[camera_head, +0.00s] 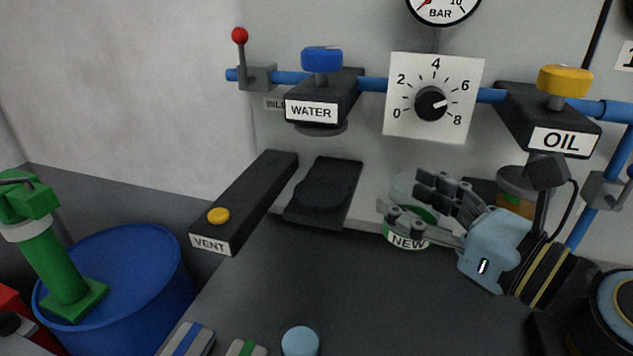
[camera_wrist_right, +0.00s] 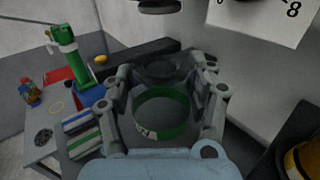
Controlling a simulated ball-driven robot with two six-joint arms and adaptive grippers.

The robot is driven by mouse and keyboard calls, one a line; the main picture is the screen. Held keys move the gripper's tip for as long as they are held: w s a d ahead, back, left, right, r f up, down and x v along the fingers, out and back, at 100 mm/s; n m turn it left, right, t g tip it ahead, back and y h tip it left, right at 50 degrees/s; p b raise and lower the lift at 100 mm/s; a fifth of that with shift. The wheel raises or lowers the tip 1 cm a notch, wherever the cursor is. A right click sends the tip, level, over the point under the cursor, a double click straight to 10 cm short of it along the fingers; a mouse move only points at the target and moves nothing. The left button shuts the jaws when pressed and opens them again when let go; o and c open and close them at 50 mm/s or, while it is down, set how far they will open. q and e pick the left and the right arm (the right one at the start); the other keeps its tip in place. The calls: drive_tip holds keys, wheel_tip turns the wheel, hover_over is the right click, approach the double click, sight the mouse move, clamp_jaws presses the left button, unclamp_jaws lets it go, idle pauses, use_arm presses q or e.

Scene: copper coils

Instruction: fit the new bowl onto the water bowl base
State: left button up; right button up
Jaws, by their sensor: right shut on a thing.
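The new bowl (camera_head: 411,222) is clear, with a green band and a "NEW" label. My right gripper (camera_head: 410,200) is shut on it, with fingers on both sides, and partly hides it. The bowl also shows between the fingers in the right wrist view (camera_wrist_right: 163,114). The black WATER unit (camera_head: 320,100) with a blue knob is on the wall, above and left of the bowl. A round dark base (camera_head: 322,129) shows under it, apart from the bowl; no bowl hangs there. My left gripper is not in view.
A black VENT block (camera_head: 243,205) with a yellow button and a black holder (camera_head: 325,192) stand left of the bowl. The OIL unit (camera_head: 550,120) is at right. A blue pipe and a white dial panel (camera_head: 435,97) are above. A blue drum (camera_head: 120,270) stands at left.

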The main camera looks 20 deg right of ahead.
drive_tip(key=shift+w, duration=0.15)
drive_tip(key=p+x, duration=0.4)
drive_tip(key=x, duration=1.3)
drive_tip(key=shift+w+a, duration=0.1)
drive_tip(key=shift+w, duration=0.1)
wheel_tip(320, 180, down, 4)
drive_tip(key=shift+w+r+b, duration=0.1)
drive_tip(key=shift+w+b, duration=0.05)
drive_tip(key=shift+b, duration=0.8)
drive_tip(key=shift+f, duration=0.3)
drive_tip(key=o, duration=1.2)
drive_tip(key=shift+o, duration=0.2)
